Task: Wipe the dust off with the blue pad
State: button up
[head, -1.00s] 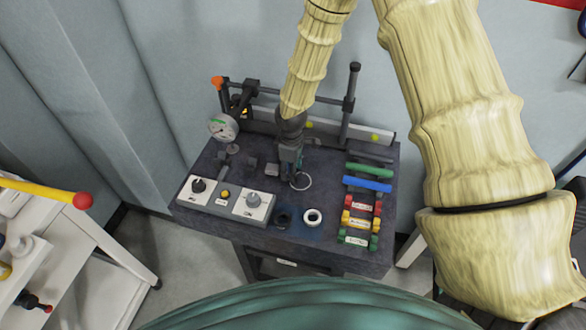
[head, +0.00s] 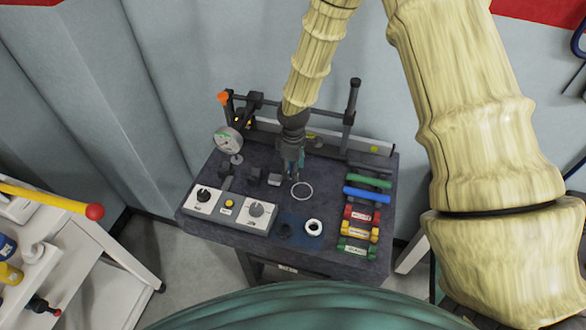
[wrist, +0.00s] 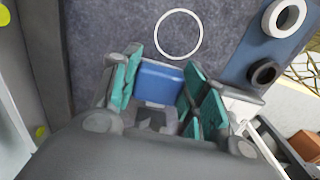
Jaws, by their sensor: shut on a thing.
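My gripper (head: 293,165) reaches down over the dark bench top, just behind a thin pale ring (head: 301,191). In the wrist view its teal-lined fingers (wrist: 160,88) are shut on the blue pad (wrist: 160,82), which sits between them. The pad can hardly be made out in the head view. I cannot tell whether the pad touches the bench top. I cannot make out any dust for certain on the dark surface.
A blue mat (head: 299,242) bears a thick white ring (head: 314,227) and a black ring (head: 284,231). Coloured bars and labelled pieces line the bench's right side. Control boxes (head: 229,208) and a gauge (head: 229,140) stand left. A rail frame (head: 351,105) stands behind.

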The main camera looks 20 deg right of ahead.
dwell(0.3)
jog(key=shift+r+p, duration=1.05)
jog(key=shift+r, duration=0.45)
